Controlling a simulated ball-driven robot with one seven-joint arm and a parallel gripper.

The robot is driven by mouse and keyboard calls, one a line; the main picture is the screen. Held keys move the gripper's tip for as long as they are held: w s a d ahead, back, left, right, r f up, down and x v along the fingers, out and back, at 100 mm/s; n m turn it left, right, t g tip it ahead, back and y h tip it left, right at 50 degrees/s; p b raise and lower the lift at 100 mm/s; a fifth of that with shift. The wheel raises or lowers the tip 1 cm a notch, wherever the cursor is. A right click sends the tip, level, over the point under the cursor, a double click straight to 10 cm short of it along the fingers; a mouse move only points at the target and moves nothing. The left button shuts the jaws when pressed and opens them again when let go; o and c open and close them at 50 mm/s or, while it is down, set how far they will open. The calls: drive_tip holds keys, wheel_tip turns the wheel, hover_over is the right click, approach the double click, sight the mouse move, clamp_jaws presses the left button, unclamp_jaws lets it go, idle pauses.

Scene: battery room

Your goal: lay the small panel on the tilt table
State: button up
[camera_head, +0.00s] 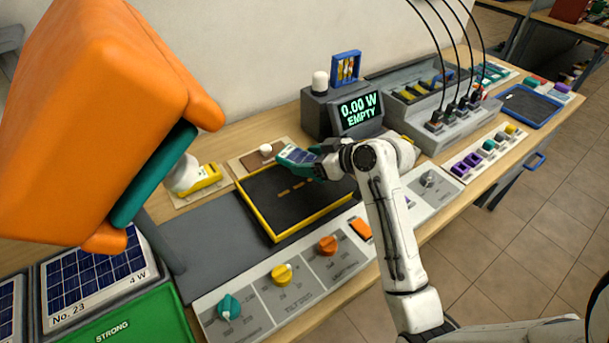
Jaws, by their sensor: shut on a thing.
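My gripper (318,157) is shut on the small panel (297,155), a small dark blue panel with a teal edge. I cannot tell how high the panel is above the bed.
A large orange lamp head (95,95) fills the upper left foreground. A display (358,110) reads "0.00 W EMPTY". A knob panel (290,275) runs along the front. A larger panel marked "No. 23" (95,280) and a green "STRONG" bin (125,325) stand lower left.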

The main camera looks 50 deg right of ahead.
sight(304, 187)
drive_tip(key=shift+a+f, duration=0.85)
drive_tip(key=shift+f, duration=0.05)
drive_tip(key=shift+a+f+p, duration=0.2)
drive_tip(key=shift+f+p, duration=0.35)
drive_tip(key=shift+f, duration=1.25)
drive_tip(key=shift+f, duration=0.15)
drive_tip(key=o, duration=1.2)
drive_tip(key=shift+c, duration=0.2)
drive_tip(key=shift+r, duration=0.25)
drive_tip(key=b+v, duration=0.1)
drive_tip(key=v, duration=1.1)
